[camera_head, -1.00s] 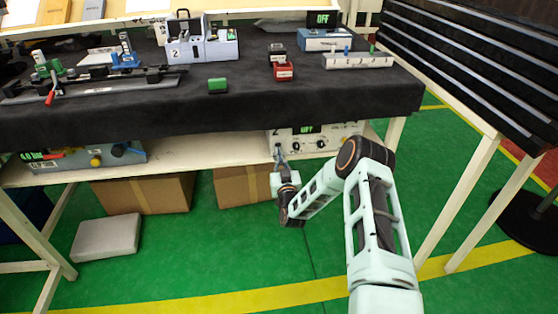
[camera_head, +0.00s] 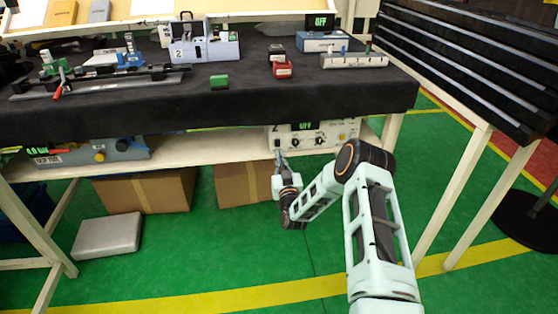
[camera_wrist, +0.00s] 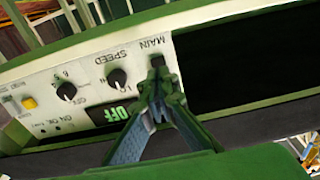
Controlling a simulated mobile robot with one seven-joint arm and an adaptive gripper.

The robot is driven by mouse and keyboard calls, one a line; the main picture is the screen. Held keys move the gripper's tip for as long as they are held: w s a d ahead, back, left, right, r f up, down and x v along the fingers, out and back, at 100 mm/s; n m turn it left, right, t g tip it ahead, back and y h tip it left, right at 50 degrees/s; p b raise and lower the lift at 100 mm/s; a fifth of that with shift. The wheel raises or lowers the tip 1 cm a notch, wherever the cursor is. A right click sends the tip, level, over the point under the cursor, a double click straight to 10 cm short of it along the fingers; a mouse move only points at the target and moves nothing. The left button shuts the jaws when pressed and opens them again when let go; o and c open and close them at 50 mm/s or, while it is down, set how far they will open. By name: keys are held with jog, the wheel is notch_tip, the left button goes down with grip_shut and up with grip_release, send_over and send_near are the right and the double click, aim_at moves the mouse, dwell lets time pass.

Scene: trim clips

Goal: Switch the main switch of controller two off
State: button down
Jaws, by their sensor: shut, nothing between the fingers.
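Controller two (camera_head: 340,135) is a cream box on the lower shelf under the bench, marked 2, with a lit green OFF display (camera_head: 306,126). In the wrist view its panel (camera_wrist: 85,75) appears upside down, with the display (camera_wrist: 112,113) also reading OFF, black knobs and the label MAIN. The dark main switch (camera_wrist: 157,62) is beside that label, partly hidden by my fingertips. My gripper (camera_wrist: 157,84) is shut and empty, its tips at or right in front of the switch; I cannot tell whether they touch. In the head view my gripper (camera_head: 281,158) is at the controller's left end.
The shelf (camera_head: 205,151) runs under the black-covered bench (camera_head: 150,110). A second unit (camera_head: 90,152) sits on the shelf at left. Another blue box with an OFF display (camera_head: 320,22) stands on the bench top. Cardboard boxes (camera_head: 150,192) are below. The floor at front is clear.

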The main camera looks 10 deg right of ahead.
jog(key=s+f+p, duration=0.1)
jog(key=s+p, duration=0.1)
jog(key=s, duration=0.7)
jog(key=shift+s, duration=0.4)
